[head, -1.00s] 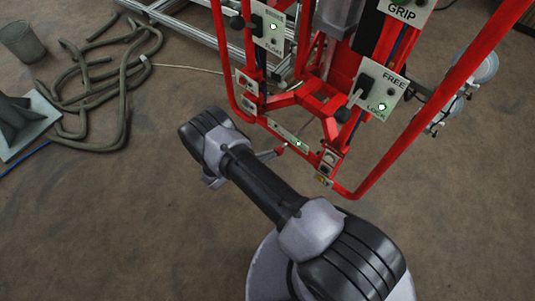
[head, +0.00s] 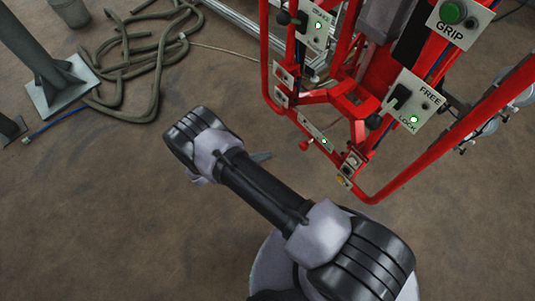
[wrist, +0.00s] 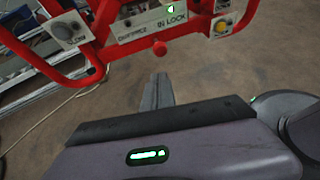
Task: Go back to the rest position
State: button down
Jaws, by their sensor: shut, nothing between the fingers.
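My arm stretches across the head view, and my gripper (head: 262,157) shows only as a small grey tip beyond the wrist. In the wrist view my gripper (wrist: 158,92) is a narrow grey pair of fingers, shut and empty, pointing at the floor and the red frame. The red manipulator frame (head: 376,196) stands at the upper right, apart from my gripper. A small red knob (head: 304,146) sticks out from its lower bar; the knob also shows in the wrist view (wrist: 159,48), just beyond the fingertips.
The frame carries a green GRIP button (head: 452,12) and a FREE/LOCK panel (head: 414,100), its lamp green by LOCK. A coiled hose (head: 140,85), a grey post with a base plate (head: 62,88) and a bucket (head: 70,12) stand upper left. Lower-left floor is clear.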

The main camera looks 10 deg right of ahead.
jog(key=d+r+m+g+y, duration=0.25)
jog(key=r+m, duration=0.35)
jog(key=r, duration=0.7)
jog(key=d+r+m+g+y, duration=0.1)
jog(key=r+m+g+y, duration=0.15)
jog(key=r+m, duration=0.75)
jog(key=s+r+m+t+y, duration=0.3)
jog(key=s+r+m+y, duration=0.1)
jog(key=s+r, duration=0.5)
jog(key=s+r+m+t+y, duration=0.3)
jog(key=s+r+m+y, duration=0.2)
jog(key=s+r, duration=0.4)
notch_tip(320, 180, up, 6)
jog(key=shift+s+f+m+t, duration=0.25)
jog(key=shift+m+t, duration=0.15)
jog(key=shift+m, duration=0.1)
